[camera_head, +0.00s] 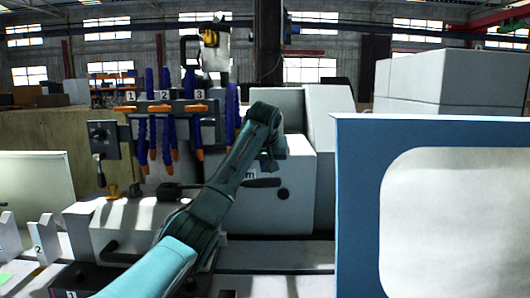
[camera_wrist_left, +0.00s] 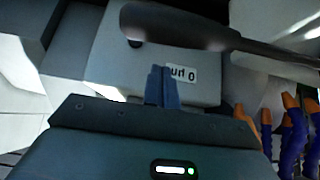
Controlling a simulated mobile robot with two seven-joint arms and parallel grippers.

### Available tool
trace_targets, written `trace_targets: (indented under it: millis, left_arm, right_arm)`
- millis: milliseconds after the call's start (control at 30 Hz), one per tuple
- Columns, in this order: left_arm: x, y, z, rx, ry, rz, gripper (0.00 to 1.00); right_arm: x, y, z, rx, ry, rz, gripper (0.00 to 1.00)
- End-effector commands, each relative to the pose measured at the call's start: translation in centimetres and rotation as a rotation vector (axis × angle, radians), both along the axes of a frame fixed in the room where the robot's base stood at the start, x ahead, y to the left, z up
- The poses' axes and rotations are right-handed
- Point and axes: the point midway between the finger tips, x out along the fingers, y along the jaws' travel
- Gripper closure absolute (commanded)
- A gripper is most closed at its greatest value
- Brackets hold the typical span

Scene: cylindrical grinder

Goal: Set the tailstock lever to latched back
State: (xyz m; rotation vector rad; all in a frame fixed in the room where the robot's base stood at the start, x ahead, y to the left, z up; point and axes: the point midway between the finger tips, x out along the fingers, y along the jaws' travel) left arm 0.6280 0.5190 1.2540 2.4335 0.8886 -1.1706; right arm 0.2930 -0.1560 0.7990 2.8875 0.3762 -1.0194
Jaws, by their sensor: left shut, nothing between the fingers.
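A dark lever (camera_head: 262,183) with a thick rounded handle lies roughly level at the front of a pale machine block (camera_head: 300,165). I take it for the tailstock lever, but no readable label names it. My left gripper (camera_head: 269,166) is just above it in the head view, partly hidden by its own arm. In the left wrist view, the left gripper (camera_wrist_left: 163,86) has its fingers together and empty. A dark handle (camera_wrist_left: 180,25) crosses beyond the fingertips there, apparently the same lever. Contact cannot be told. My right gripper is not in view.
Blue and orange coolant hoses (camera_head: 165,140) stand left of my arm, also at the right in the wrist view (camera_wrist_left: 290,130). A large blue-framed panel (camera_head: 360,220) blocks the right side. A white block with small levers (camera_head: 120,225) sits at front left.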

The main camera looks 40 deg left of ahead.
Motion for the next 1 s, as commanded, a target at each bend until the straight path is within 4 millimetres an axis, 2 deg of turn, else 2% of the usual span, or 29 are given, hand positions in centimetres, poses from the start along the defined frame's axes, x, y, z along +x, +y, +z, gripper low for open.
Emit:
trace_targets:
  millis: [100,500,1000]
  left_arm:
    - [0.9,0.9,-1.6,-0.001,0.005,0.002,1.00]
    - [-1.8,-1.5,-1.4,0.001,0.000,0.001,1.00]
    - [-2.2,-1.8,-1.4,0.000,0.000,0.000,1.00]
  right_arm:
    - [0.5,0.0,0.8,-0.003,-0.007,0.001,0.64]
    - [0.4,0.0,0.5,-0.006,0.000,0.004,0.64]
    - [0.2,-0.1,0.4,-0.010,0.002,0.008,0.64]
